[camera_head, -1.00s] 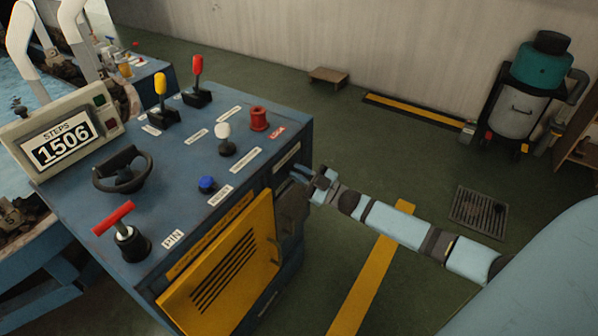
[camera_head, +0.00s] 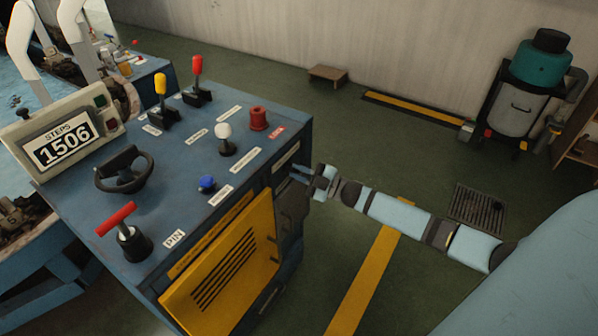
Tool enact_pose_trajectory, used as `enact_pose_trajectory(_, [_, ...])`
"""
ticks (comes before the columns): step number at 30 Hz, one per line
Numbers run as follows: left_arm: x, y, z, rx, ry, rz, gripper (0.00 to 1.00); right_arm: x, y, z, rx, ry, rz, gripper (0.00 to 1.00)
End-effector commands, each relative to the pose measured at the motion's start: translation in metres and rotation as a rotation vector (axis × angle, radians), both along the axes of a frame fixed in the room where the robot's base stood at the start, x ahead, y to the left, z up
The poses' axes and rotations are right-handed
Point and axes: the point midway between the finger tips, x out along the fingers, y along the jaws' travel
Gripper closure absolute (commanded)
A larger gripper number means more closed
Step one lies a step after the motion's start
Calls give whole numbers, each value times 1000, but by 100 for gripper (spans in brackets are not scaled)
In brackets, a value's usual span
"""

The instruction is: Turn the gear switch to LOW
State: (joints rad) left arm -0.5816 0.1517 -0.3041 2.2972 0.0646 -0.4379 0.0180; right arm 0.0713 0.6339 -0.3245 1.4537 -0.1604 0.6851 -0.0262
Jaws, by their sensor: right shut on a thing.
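The blue control cabinet (camera_head: 200,190) stands at left centre, with a dark plate (camera_head: 291,208) on its right side face below a small white label (camera_head: 287,157). My right gripper (camera_head: 301,173) reaches in from the right and is at this side face, by the plate's upper part. It is shut on a small part there that I take to be the gear switch. Its fingers hide that part, so its setting cannot be read. My left gripper is not in view.
The cabinet top carries yellow (camera_head: 161,96) and red levers (camera_head: 197,80), a white knob (camera_head: 223,132), a blue knob (camera_head: 207,184), a black handwheel (camera_head: 123,170) and a red T-handle (camera_head: 117,219). A counter (camera_head: 62,147) reads 1506. A yellow door (camera_head: 225,265) is below.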

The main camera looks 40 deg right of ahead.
Motion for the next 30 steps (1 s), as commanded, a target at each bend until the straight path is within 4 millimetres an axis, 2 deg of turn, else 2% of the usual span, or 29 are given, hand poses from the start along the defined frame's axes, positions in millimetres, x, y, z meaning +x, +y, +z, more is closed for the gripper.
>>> enact_pose_trajectory(1, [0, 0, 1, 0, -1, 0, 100, 3, 0, 6, 1, -11, -2, 100])
enact_pose_trajectory(4, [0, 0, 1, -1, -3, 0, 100, 3, 0, 6, 1, -11, -2, 100])
enact_pose_trajectory(5, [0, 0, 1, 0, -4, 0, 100, 3, 0, 7, 1, -11, -2, 85])
enact_pose_trajectory(8, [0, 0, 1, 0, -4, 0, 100, 3, 0, 6, 1, -11, -2, 62])
enact_pose_trajectory(30, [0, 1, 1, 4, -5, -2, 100, 1, 4, 1, 3, -2, 4, 62])
